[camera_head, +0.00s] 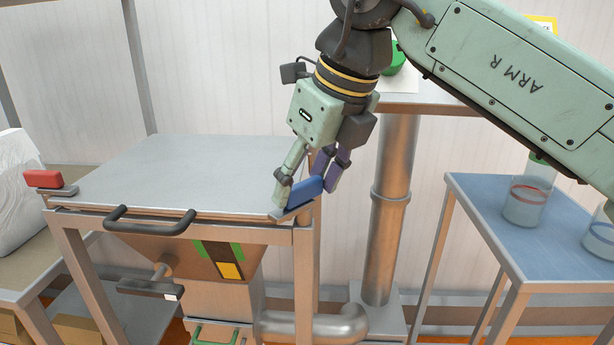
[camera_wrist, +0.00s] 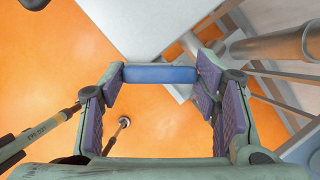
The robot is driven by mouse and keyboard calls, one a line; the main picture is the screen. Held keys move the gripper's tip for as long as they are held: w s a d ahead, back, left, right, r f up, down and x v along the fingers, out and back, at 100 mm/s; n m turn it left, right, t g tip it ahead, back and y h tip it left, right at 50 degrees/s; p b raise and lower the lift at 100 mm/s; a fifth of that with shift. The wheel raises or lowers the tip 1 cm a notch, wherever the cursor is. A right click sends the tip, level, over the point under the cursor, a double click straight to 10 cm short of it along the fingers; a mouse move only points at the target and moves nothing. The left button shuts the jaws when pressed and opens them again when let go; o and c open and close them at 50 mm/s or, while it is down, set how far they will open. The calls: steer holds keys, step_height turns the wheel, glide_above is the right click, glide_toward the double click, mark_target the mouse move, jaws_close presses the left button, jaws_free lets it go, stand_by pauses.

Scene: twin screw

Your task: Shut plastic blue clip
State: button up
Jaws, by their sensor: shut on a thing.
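The blue clip (camera_head: 304,193) sits at the front right corner of the metal lid (camera_head: 190,170). My gripper (camera_head: 308,186) reaches down to it from above, with one finger on each side. In the wrist view the clip (camera_wrist: 160,74) is a blue bar lying crosswise between the fingertips (camera_wrist: 160,82), and the purple-padded fingers are shut on its two ends. Part of the clip is hidden behind a finger in the head view. Whether the clip is latched cannot be told.
A red clip (camera_head: 43,179) is at the lid's front left corner. A dark handle (camera_head: 150,221) sticks out in front of the lid. A vertical pipe (camera_head: 393,200) stands right of my gripper. A blue-topped side table (camera_head: 500,215) at the right holds jars.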

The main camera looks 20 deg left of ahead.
steer(key=m+t+p, duration=0.1)
steer(key=m, duration=0.1)
steer(key=m+h+p, duration=0.1)
steer(key=m, duration=0.2)
steer(key=shift+s+a+r+t, duration=0.1)
steer(key=shift+s+r+t, duration=0.05)
steer(key=shift+t, duration=0.25)
steer(key=shift+a+m+t+h+p, duration=0.15)
steer(key=shift+m+h+p, duration=0.4)
steer(key=shift+m, duration=0.65)
steer(key=shift+d+m+t+h+p, duration=0.15)
steer(key=shift+m+h+p, duration=0.35)
steer(key=shift+m, duration=0.7)
steer(key=o, duration=1.1)
steer(key=shift+o, duration=0.2)
steer(key=shift+a, duration=0.1)
steer(key=v, duration=0.7)
steer(key=shift+s, duration=0.2)
